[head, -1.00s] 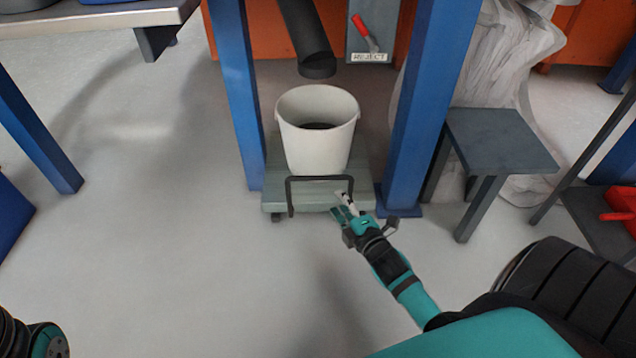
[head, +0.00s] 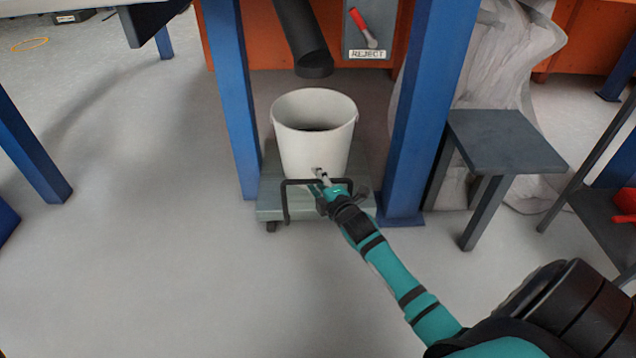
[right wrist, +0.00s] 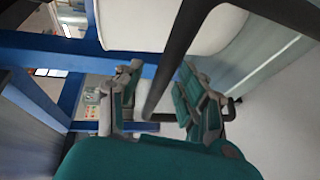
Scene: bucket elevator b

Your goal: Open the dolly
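The dolly (head: 270,204) is a low grey-green platform on casters between two blue posts. A black bar handle (head: 286,205) rises at its front edge. A white bucket (head: 302,150) stands upright on the dolly. My right gripper (head: 324,183) is at the right part of the handle. In the right wrist view, the fingers of my right gripper (right wrist: 160,95) are apart, and the dark handle bar (right wrist: 176,62) passes between them. Contact with the bar cannot be told. My left gripper is not in view.
A black chute (head: 304,45) ends above the bucket. Blue posts (head: 232,100) (head: 420,110) flank the dolly closely. A grey stool-like table (head: 505,142) stands to the right. The floor in front and to the left is clear.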

